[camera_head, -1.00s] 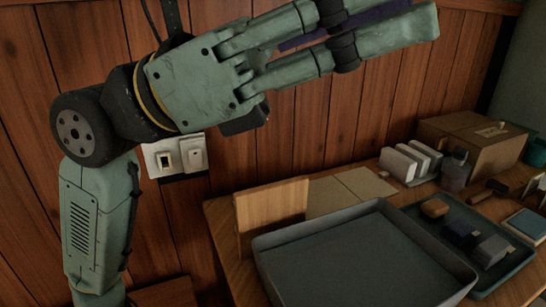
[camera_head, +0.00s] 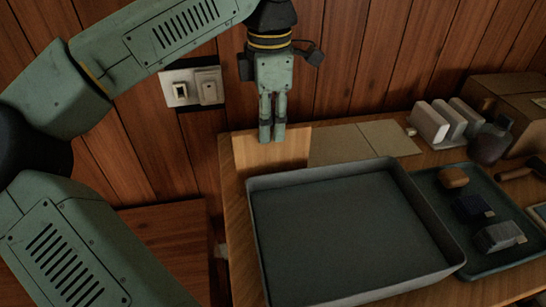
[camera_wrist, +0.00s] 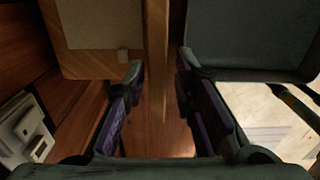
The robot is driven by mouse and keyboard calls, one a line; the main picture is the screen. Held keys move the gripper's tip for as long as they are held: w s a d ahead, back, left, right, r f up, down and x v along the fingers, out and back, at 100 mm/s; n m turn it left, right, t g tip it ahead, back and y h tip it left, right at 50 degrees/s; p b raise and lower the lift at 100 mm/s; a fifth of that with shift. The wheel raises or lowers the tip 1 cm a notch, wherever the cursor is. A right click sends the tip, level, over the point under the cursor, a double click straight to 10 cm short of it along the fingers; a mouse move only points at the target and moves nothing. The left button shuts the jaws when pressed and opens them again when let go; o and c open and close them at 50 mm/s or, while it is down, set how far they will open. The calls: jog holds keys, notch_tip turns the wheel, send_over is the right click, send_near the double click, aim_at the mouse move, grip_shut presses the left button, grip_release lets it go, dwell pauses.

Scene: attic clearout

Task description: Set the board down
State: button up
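The wooden board (camera_head: 297,147) stands upright on its edge at the back left of the table, behind the grey tray. My gripper (camera_head: 272,138) points down at the board's top edge, its fingers overlapping the board in the head view. In the wrist view the board shows as a narrow upright strip (camera_wrist: 157,40) between the two fingers of my gripper (camera_wrist: 160,70). The fingers are apart, with a gap on each side of the strip. I cannot tell how far down they reach along the board.
The large grey tray (camera_head: 256,235) fills the table's (camera_head: 233,240) front left. Flat beige panels (camera_head: 365,141) lie behind it. A smaller dark tray (camera_head: 430,190) with several small items, a white rack (camera_head: 450,122) and a cardboard box (camera_head: 510,95) are to the right. A wall switch (camera_head: 194,87) is behind my arm.

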aim_at(270, 157)
notch_tip(270, 157, down, 9)
jog(key=shift+w+r+p, duration=0.1)
jog(key=shift+p, duration=0.8)
jog(key=shift+c, duration=0.4)
grip_shut()
